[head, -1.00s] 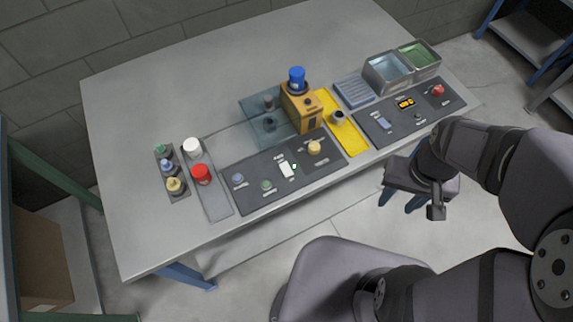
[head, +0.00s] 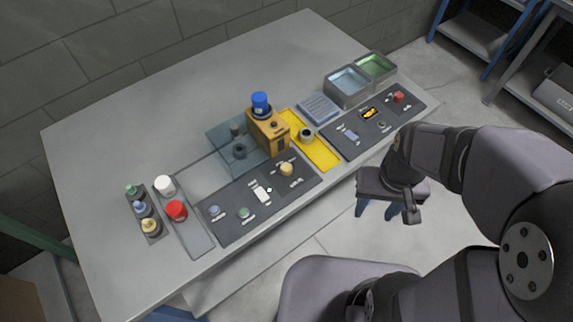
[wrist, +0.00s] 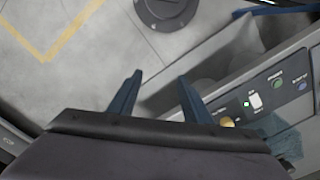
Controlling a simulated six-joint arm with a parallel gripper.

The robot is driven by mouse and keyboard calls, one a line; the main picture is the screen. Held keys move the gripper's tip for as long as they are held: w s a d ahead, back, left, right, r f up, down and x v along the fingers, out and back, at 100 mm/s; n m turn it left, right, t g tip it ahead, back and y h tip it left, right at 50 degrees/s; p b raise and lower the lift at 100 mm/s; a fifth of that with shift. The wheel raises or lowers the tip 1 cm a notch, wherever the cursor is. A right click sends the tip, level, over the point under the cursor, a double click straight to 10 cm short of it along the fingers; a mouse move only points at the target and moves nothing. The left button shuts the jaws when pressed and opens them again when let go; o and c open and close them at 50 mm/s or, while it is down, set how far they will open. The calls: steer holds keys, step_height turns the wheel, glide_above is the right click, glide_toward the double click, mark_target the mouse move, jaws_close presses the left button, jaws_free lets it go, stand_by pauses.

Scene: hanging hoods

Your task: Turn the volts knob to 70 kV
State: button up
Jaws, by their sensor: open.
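Several knobs sit on two dark panels on the grey table; their labels are too small to read, so I cannot tell which is volts. The left panel (head: 225,228) holds a cream knob (head: 286,169), a green knob (head: 243,213), a blue-grey knob (head: 214,210) and a white switch (head: 262,194) beside a lit green lamp. The right panel (head: 345,147) has a small dark knob (head: 382,125), an orange display (head: 369,113) and a red button (head: 398,97). My gripper (head: 377,212) is open and empty, off the table's front edge, apart from every knob. Its fingers show in the wrist view (wrist: 160,76).
A yellow box with a blue cap (head: 261,102) stands behind the left panel, beside a clear bluish shield and a yellow mat (head: 321,153). Metal trays (head: 347,85) stand at the back right. White (head: 164,185) and red (head: 176,210) jars stand at left. Floor is clear around my gripper.

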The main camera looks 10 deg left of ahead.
steer(key=a, duration=0.1)
steer(key=n, duration=0.9)
glide_above(286, 167)
steer(key=s+d, duration=0.2)
steer(key=s, duration=0.3)
steer(key=shift+h, duration=0.3)
steer(key=f, duration=0.4)
steer(key=shift+s+d+f, duration=0.1)
steer(key=shift+s+f, duration=0.1)
steer(key=shift+f, duration=0.15)
steer(key=w+a+r, duration=0.1)
steer(key=w+a+r+n, duration=0.1)
steer(key=w, duration=0.1)
steer(key=w+a+r+n, duration=0.1)
steer(key=w, duration=0.1)
steer(key=shift+w+r+t, duration=0.15)
steer(key=shift+r+t, duration=0.2)
steer(key=shift+t, duration=0.05)
steer(key=shift+r+n, duration=0.2)
steer(key=shift+n, duration=0.4)
steer(key=shift+d+n, duration=0.25)
steer(key=shift+n, duration=0.75)
steer(key=shift+s+f, duration=0.1)
steer(key=shift+s, duration=0.1)
steer(key=shift+w+d+f+p, duration=0.1)
steer(key=shift+f+p, duration=0.2)
steer(key=shift+f, duration=1.55)
steer(key=shift+w+f+p, duration=0.1)
steer(key=shift+f+p, duration=0.2)
steer(key=shift+f, duration=1.5)
